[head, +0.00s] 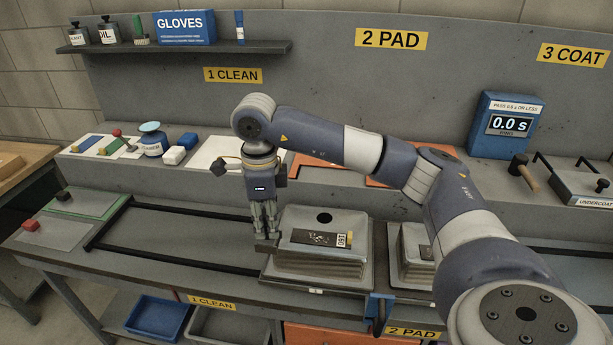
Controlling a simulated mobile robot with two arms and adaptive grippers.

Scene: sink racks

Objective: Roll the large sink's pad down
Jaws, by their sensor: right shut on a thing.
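A large grey metal sink (305,260) sits in a holder on the bench at the middle of the head view. A dark strip with a white label (320,238) lies on its upper face; I cannot tell whether this is the pad. My right gripper (267,236) points straight down at the sink's left edge. It is shut on a small dark thing (268,246), which is mostly hidden by the fingers. I cannot tell whether that thing touches the strip. My left gripper is out of view.
A second grey sink (417,268) stands to the right, partly behind my right arm. Black rails (180,258) run along the bench to the left. A wooden-handled tool (523,172) and a lidded undercoat tray (590,187) stand at the right.

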